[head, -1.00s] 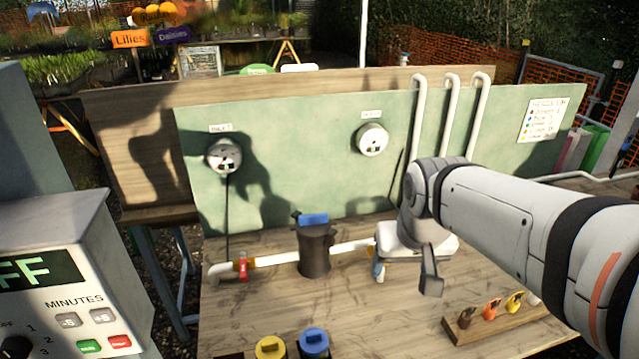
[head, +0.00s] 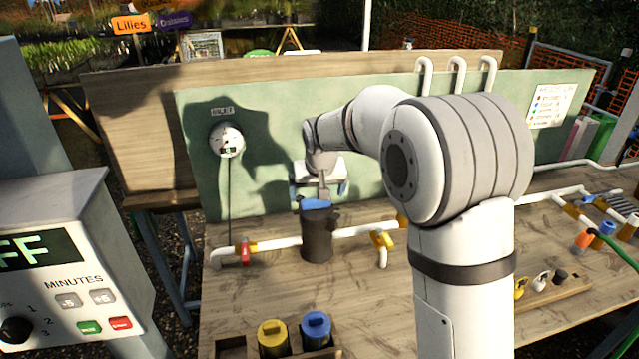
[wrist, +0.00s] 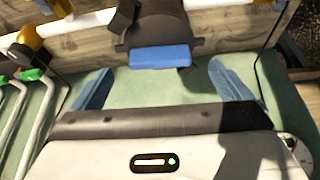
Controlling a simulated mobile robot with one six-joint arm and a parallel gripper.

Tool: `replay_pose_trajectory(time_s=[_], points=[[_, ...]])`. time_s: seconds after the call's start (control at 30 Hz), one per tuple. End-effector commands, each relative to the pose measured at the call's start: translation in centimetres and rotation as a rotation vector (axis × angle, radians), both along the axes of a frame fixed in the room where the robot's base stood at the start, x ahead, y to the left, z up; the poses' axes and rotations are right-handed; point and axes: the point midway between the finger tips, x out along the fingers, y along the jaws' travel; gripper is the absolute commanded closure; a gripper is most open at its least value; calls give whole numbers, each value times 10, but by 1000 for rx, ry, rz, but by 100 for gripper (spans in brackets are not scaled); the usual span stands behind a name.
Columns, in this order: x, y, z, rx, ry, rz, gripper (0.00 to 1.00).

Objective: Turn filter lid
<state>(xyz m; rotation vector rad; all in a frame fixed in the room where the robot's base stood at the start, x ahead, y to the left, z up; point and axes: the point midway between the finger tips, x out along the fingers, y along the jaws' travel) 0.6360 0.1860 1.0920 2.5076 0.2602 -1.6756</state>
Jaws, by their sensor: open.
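The filter is a dark upright canister (head: 317,240) set in the white pipe on the bench, with a blue lid (head: 315,204) on top. In the wrist view the lid's blue bar handle (wrist: 160,57) lies crosswise at the upper middle, between the lines of my two fingers and a little beyond them. My gripper (head: 318,192) is open and empty, just above and behind the lid in the head view. In the wrist view its blue-grey fingers (wrist: 163,85) stand wide apart, with no visible contact on the handle.
A red-handled valve (head: 245,252) sits left of the filter and a yellow valve (head: 382,240) right of it. Yellow (head: 272,334) and blue (head: 316,326) capped canisters stand in a front tray. A green board (head: 205,185) with a gauge (head: 226,139) rises behind.

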Motion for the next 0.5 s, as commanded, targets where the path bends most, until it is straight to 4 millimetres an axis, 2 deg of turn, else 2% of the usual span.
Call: replay_pose_trajectory(time_s=[0.1, 0.23, 0.5], points=[[6, 1, -17, -2, 4, 0, 2], [12, 3, -31, -1, 3, 0, 2], [16, 3, -40, 0, 0, 1, 2]])
